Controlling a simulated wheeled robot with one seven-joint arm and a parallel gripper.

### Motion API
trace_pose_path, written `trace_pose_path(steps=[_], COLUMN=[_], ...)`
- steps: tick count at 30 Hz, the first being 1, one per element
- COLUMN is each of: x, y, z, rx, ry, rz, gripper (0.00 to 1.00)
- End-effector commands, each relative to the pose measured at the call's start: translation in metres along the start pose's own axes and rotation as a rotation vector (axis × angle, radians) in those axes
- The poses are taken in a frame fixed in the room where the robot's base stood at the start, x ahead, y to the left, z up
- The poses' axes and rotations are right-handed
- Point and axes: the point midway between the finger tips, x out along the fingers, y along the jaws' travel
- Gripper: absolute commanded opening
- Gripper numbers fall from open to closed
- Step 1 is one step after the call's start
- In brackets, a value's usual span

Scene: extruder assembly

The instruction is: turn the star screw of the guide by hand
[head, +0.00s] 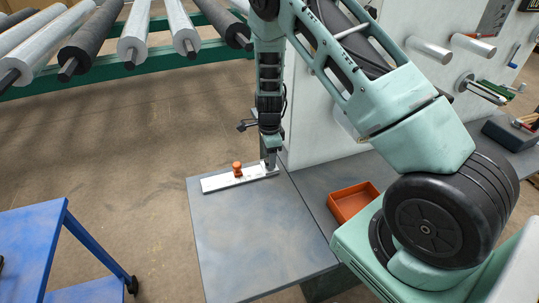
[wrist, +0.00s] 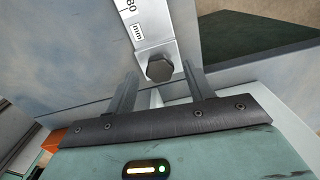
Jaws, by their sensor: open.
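The guide (head: 220,182) is a pale metal strip lying along the far edge of the grey table. An orange knob (head: 237,169) stands on it. In the wrist view the guide's end (wrist: 150,25) carries a printed scale with "80" and "mm". A dark grey, faceted screw head (wrist: 159,68) sits at this end; I cannot tell whether it is the star screw. My gripper (head: 269,169) points down at the guide's right end. Its fingers are open, one on each side of the screw head, with gaps visible. In the head view the gripper hides this screw.
The grey table (head: 255,235) is mostly bare. An orange tray (head: 353,202) stands to the right, beside my arm. A pale machine wall (head: 320,120) rises close behind and right of the gripper. A blue cart (head: 30,245) stands at lower left, rollers (head: 90,40) at upper left.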

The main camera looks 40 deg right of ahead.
Motion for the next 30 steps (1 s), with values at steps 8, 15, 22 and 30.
trace_pose_path(steps=[8,15,22,30], x=[-0.031,-0.053,-0.054,-0.063], y=[0.0,0.0,0.0,-0.001], z=[0.0,0.0,0.0,0.0], rx=[0.001,0.001,0.001,0.0], ry=[0.0,0.0,0.0,0.0], rz=[0.0,0.0,0.001,-0.003], gripper=[0.53,0.53,0.53,0.53])
